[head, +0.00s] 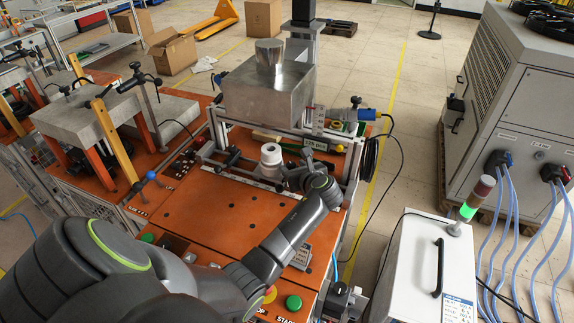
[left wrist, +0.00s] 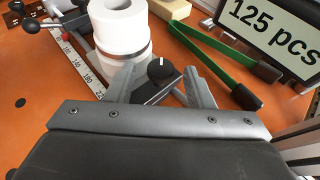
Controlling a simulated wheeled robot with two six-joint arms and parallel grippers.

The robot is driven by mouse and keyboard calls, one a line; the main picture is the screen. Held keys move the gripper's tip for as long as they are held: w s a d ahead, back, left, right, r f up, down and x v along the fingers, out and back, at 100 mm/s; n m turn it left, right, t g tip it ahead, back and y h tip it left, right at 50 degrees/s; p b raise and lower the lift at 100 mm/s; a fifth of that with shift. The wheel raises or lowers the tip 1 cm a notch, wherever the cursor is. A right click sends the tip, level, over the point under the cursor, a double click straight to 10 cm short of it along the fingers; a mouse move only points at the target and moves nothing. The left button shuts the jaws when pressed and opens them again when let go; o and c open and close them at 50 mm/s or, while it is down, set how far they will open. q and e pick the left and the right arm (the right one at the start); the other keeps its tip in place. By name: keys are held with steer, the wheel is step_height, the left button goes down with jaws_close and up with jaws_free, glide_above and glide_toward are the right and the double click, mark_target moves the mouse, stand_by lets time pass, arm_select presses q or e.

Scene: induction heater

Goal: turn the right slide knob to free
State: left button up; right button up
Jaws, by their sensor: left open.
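The slide knob (left wrist: 160,68), a round black knob with a white mark pointing up in the picture, sits on a dark block beside the scale in the left wrist view. My left gripper (left wrist: 160,88) is open, with one finger on each side of the knob; I cannot tell whether they touch it. In the head view my left gripper (head: 300,176) is over the right part of the orange table, near the frame, and the arm hides the knob there. My right gripper is not in view.
A white ring-shaped roll (left wrist: 118,25) stands just left of the knob; the head view shows it too (head: 270,156). The orange table (head: 205,205) is clear left of my arm.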

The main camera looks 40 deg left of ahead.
arm_select(q)
steer(key=shift+w+a, duration=0.1)
steer(key=shift+w, duration=0.05)
steer(key=shift+c, duration=1.3)
steer(key=c, duration=0.7)
steer(key=shift+w+d+r+n+g+y, duration=0.1)
steer(key=shift+w+d+n+g+y, duration=0.1)
steer(key=shift+n+g+y, duration=0.5)
steer(key=n+g, duration=0.2)
steer(key=g, duration=0.1)
steer(key=shift+w+n+y, duration=0.15)
steer(key=shift+n+y, duration=0.15)
steer(key=shift+n+g+b, duration=0.3)
steer(key=shift+g+b, duration=0.05)
steer(key=shift+g, duration=0.05)
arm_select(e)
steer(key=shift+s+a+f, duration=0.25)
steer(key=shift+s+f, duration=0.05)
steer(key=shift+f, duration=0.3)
arm_select(q)
steer(key=o, duration=1)
steer(key=shift+c, duration=0.2)
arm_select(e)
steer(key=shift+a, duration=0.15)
